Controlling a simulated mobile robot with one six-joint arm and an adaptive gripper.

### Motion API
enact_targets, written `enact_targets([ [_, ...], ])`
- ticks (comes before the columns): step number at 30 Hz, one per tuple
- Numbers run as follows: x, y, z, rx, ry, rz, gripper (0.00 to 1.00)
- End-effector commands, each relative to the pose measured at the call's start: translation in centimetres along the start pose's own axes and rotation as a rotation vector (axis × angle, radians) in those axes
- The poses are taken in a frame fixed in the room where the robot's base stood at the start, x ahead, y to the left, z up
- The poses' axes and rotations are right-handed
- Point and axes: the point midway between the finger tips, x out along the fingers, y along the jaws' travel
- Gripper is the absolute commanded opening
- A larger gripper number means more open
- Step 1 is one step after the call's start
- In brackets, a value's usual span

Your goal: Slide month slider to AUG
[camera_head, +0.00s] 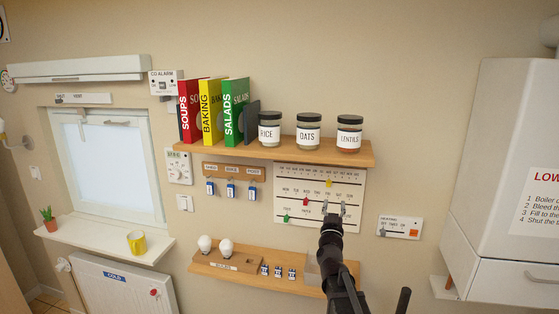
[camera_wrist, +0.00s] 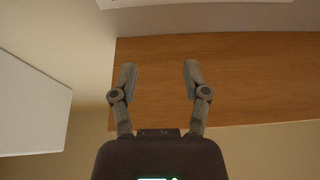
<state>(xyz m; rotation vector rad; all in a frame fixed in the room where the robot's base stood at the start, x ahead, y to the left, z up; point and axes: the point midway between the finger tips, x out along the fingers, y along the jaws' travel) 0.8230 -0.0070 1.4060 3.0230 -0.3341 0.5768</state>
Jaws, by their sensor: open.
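A white slider board (camera_head: 280,192) hangs on the wall under the upper shelf. Its top row has small month labels, too small to read surely, and a yellow slider (camera_head: 328,183) sits a little right of the middle. A red slider (camera_head: 306,201) is on the weekday row and a green slider (camera_head: 286,217) is on the lowest row. My gripper (camera_head: 334,206) is open and empty, in front of the board's lower right, below the yellow slider in the picture. The wrist view shows both fingers (camera_wrist: 160,68) apart with nothing between them; no slider shows there.
The upper shelf (camera_head: 220,150) holds books and the rice, oats and lentils jars (camera_head: 349,134) above the board. A lower shelf (camera_head: 215,271) holds bulbs. A small panel (camera_head: 399,227) is right of the board. A wooden surface (camera_wrist: 240,85) fills much of the wrist view.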

Motion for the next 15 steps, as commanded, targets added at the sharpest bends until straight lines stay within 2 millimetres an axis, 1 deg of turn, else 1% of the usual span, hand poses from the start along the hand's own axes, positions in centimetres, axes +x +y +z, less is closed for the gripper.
enact_targets([
  [8,-0.8,-0.8,1.7,0.004,-0.068,-0.061,0.6],
  [15,-2.2,-1.8,4.0,0.007,-0.168,-0.139,0.6],
])
